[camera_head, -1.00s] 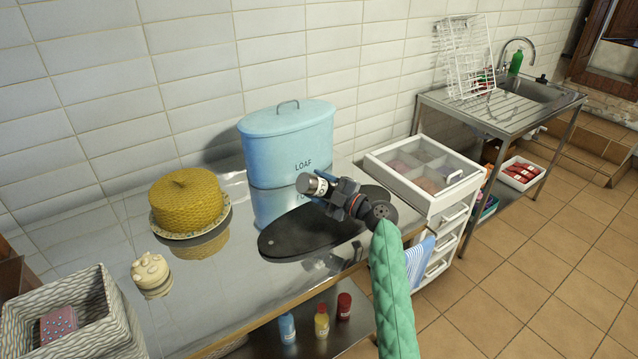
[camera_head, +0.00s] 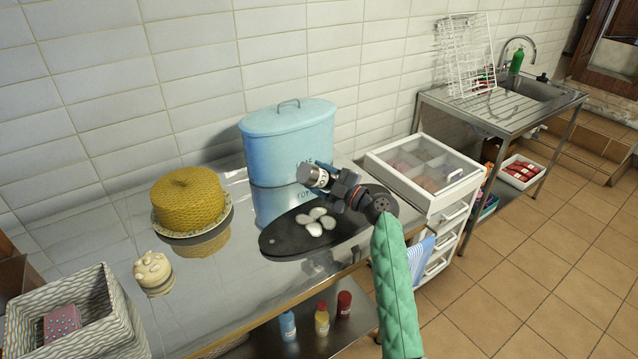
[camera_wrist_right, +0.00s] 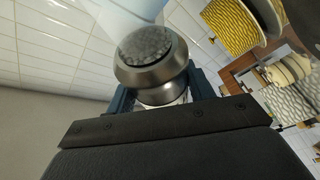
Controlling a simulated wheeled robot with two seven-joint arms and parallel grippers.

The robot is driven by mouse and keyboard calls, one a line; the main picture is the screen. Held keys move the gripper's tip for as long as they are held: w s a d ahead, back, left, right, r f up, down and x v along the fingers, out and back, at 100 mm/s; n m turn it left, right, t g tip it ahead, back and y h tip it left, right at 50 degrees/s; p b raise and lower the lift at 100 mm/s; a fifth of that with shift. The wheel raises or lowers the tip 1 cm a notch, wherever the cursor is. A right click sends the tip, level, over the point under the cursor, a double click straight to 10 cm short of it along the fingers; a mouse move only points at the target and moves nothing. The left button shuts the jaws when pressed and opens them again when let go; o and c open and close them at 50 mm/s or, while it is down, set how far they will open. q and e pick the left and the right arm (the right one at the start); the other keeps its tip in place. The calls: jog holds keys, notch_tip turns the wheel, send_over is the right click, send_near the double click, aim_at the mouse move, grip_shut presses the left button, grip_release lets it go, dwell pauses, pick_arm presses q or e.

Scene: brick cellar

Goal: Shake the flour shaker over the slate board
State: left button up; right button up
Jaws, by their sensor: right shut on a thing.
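The flour shaker (camera_head: 313,176), a small silvery cylinder with a pale label, is held tilted above the slate board. My right gripper (camera_head: 327,179) is shut on it; its arm comes in from the lower right in a green quilted sleeve. In the right wrist view the shaker's metal top (camera_wrist_right: 150,62) shows between the blue fingers. The slate board (camera_head: 282,240) is dark and oval and lies on the steel table. My left gripper is not in view.
A blue loaf bin (camera_head: 285,145) stands right behind the board. A yellow domed cover on a plate (camera_head: 190,205), a cream ornament (camera_head: 152,270) and a patterned basket (camera_head: 75,310) are to the left. A white drawer unit (camera_head: 430,170) stands right. Steel between dome and board is clear.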

aim_at(325, 189)
notch_tip(325, 189, down, 2)
jog(key=shift+s+f, duration=0.1)
jog(key=shift+f, duration=0.25)
notch_tip(325, 189, up, 3)
notch_tip(325, 189, down, 4)
jog(key=shift+r, duration=0.35)
